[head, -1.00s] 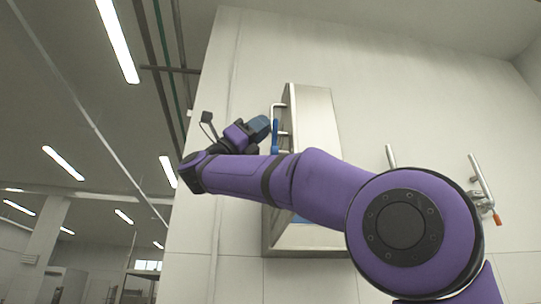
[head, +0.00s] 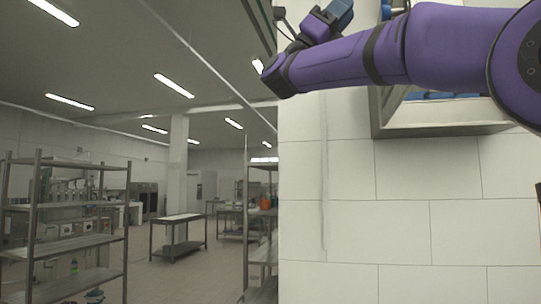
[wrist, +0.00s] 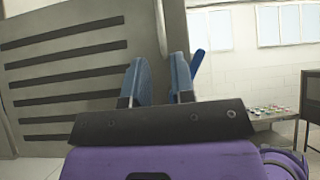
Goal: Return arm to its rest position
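My purple arm (head: 345,67) stretches leftward across the top of the head view, in front of the wall. The blue-grey end of my gripper (head: 340,12) is at the top edge, partly cut off. In the wrist view the two blue fingers of my gripper (wrist: 159,60) stand apart, with nothing seen held between them. A metal wall unit (head: 445,130) is behind my arm, only its lower part showing. A blue part (head: 386,10) of it shows right of the gripper; whether they touch I cannot tell.
A white tiled wall (head: 350,230) fills the right. A metal shelf rack (head: 80,245) stands at left and a steel table (head: 178,238) farther back, with open floor between.

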